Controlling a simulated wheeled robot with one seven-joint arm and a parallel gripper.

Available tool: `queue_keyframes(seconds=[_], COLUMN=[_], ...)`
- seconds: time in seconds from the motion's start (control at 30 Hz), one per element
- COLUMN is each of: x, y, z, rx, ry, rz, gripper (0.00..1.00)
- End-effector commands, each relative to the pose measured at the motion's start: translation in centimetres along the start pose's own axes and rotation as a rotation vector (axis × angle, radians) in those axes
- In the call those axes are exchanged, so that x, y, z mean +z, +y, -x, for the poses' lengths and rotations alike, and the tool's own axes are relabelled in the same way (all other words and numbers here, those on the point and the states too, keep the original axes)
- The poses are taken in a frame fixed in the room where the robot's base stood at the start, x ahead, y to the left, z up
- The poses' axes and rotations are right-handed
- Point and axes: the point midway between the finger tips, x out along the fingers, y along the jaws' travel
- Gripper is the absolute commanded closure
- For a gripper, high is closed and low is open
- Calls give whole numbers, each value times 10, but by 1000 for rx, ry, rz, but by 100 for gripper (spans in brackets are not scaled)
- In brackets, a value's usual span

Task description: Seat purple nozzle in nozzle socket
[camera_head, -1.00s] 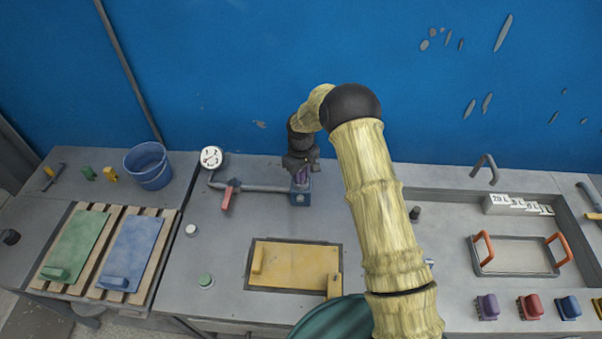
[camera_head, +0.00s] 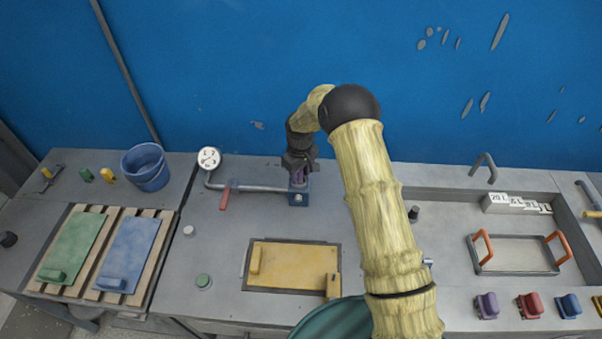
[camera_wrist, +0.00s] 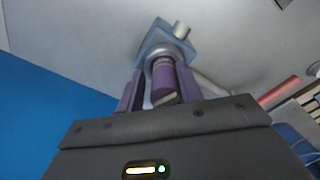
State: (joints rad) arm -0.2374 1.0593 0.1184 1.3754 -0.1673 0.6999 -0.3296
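The purple nozzle (camera_wrist: 163,76) stands in the ring of the blue-grey nozzle socket (camera_wrist: 152,44) in the wrist view. Its lower end is hidden inside the ring. My gripper (camera_wrist: 160,88) has one purple-looking finger on each side of the nozzle, with a pale gap showing on the left side. The fingers look spread; whether the right one touches the nozzle I cannot tell. In the head view, my gripper (camera_head: 299,167) is right above the blue socket block (camera_head: 298,199) at the pipe's end, with a little purple between them.
A pipe with a red lever (camera_head: 226,196) and a gauge (camera_head: 209,158) runs left from the socket. A yellow panel (camera_head: 293,267) lies in front. A blue bucket (camera_head: 146,167) stands left, a sunken tray (camera_head: 514,257) right. Bare bench lies between pipe and panel.

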Motion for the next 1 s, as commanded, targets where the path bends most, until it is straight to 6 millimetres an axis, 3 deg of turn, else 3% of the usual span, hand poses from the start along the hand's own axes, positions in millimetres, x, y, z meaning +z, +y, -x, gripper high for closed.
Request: queue_keyframes(seconds=[0.03,0.1,0.4,1.0], x=[6,6,4,1], y=[-11,-12,-11,-4], z=[-14,-14,4,115], rx=[-21,-22,-22,-12], ry=[-23,-23,-20,-11], rz=[7,7,6,3], gripper=[53,53,53,53])
